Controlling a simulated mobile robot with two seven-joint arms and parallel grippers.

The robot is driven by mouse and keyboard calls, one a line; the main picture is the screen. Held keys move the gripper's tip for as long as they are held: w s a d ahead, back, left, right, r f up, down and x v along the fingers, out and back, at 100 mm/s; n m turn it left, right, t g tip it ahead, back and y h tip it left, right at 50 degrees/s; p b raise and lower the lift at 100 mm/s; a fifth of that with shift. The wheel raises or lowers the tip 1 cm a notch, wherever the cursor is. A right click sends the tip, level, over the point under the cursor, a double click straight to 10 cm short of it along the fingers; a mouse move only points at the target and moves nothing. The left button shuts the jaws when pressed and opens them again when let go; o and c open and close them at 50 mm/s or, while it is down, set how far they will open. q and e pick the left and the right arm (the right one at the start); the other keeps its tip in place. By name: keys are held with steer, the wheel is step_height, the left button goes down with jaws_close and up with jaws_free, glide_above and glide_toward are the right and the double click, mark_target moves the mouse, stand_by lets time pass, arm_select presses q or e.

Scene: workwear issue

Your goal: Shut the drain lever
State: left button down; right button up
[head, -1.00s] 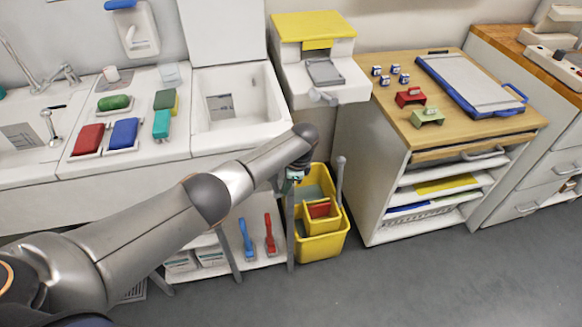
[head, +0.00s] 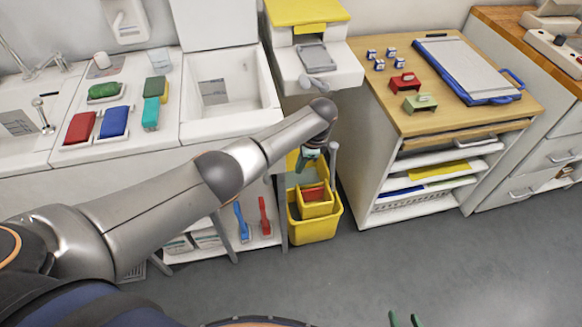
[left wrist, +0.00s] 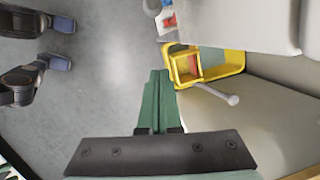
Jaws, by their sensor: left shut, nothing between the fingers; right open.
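My left gripper (head: 309,158) is shut and empty, in front of the cabinet, above the yellow bucket. Its green fingers also show closed together in the left wrist view (left wrist: 155,98). A grey lever with a rounded end (head: 334,155) stands beside the bucket, just right of the gripper and apart from it. It also shows in the left wrist view (left wrist: 215,93), right of the fingers. Another grey lever (head: 313,82) juts from the white unit, and a metal one (head: 42,115) stands by the left sink. No label shows which is the drain lever. My right gripper (head: 405,319) is open and empty at the bottom edge.
The yellow bucket (head: 316,229) stands on the floor below my left gripper. A white basin (head: 232,125) is behind my left arm. A wooden-topped cabinet (head: 430,118) stands to the right. The grey floor (head: 400,260) in front is clear.

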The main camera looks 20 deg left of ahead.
arm_select(q)
steer(key=d+r, duration=0.2)
steer(key=r, duration=0.1)
steer(key=w+d+r, duration=0.1)
steer(key=r, duration=0.1)
steer(key=shift+f, duration=0.15)
stand_by(0.3)
